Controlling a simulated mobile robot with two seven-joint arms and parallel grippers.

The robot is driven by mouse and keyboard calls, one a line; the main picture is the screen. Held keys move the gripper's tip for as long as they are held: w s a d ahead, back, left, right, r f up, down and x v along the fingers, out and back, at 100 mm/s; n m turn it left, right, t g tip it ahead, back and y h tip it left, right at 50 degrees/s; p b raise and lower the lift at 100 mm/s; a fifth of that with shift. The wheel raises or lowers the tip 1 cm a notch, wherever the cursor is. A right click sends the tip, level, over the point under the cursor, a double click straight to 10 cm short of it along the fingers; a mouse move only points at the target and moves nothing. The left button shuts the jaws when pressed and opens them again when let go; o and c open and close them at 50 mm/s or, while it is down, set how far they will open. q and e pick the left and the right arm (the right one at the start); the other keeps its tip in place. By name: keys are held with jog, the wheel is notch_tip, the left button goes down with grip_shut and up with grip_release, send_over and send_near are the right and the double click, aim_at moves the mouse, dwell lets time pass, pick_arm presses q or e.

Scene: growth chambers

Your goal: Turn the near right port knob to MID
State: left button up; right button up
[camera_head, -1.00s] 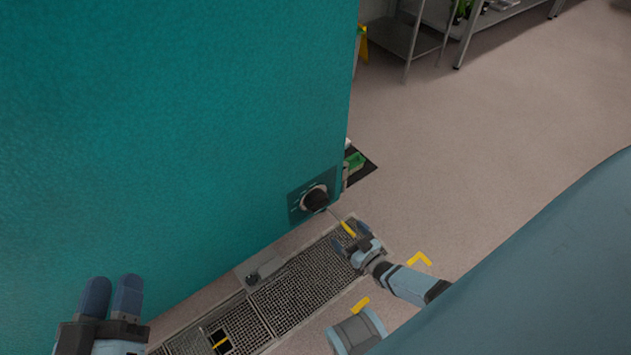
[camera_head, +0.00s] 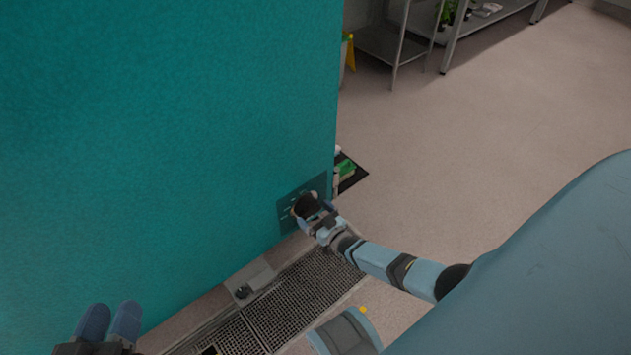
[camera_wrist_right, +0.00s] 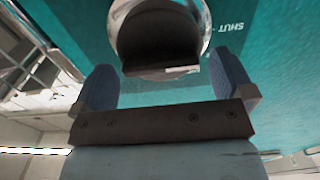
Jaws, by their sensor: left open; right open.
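The port knob (camera_head: 307,206) is a black grip on a pale round collar, set on a dark teal plate (camera_head: 286,215) low on the teal wall, near its right edge. In the right wrist view the black knob (camera_wrist_right: 158,38) is large and the word SHUT shows to its right; other marks are hidden or too small to read. My right gripper (camera_head: 312,212) is at the knob. In the wrist view its two blue fingers (camera_wrist_right: 168,85) are apart, one on either side below the knob, with no clear contact. My left gripper (camera_head: 110,320) is open and empty at the lower left.
A floor grating (camera_head: 300,295) runs below the wall, with a small grey box (camera_head: 250,282) beside it. A dark mat (camera_head: 352,176) with a green item lies past the wall's right edge. Metal shelving (camera_head: 400,45) stands behind. The floor at right is clear.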

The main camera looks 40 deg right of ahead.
jog(key=shift+c, duration=0.2)
jog(key=c, duration=0.8)
jog(key=shift+c, duration=0.2)
